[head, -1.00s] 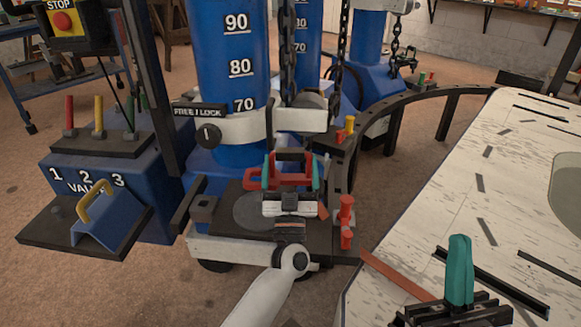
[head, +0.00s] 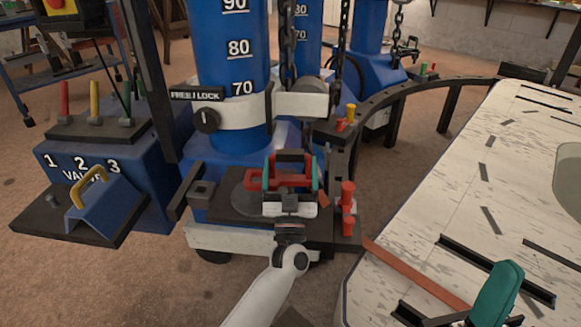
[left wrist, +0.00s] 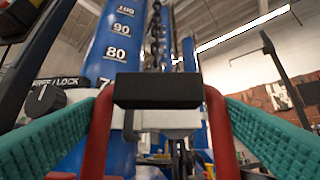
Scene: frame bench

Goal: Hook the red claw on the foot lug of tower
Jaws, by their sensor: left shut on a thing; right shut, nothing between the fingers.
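The blue tower (head: 234,50) with printed numbers stands at centre left, on a base with a dark deck (head: 222,208). My left gripper (head: 290,174) is shut on the red claw (head: 280,181), its teal fingers on either side, low over the deck in front of the tower. In the left wrist view the claw's red side bars (left wrist: 97,135) and a black crosspiece (left wrist: 157,91) show between the teal fingers. I cannot make out the foot lug or whether the claw touches it. My right gripper (head: 497,290) is shut and empty over the white table at lower right.
A chain (head: 337,80) hangs beside the tower. Red pegs (head: 347,208) stand right of the claw. A blue valve box (head: 80,165) stands left. The white table (head: 520,190) and a curved black rail (head: 390,105) lie right.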

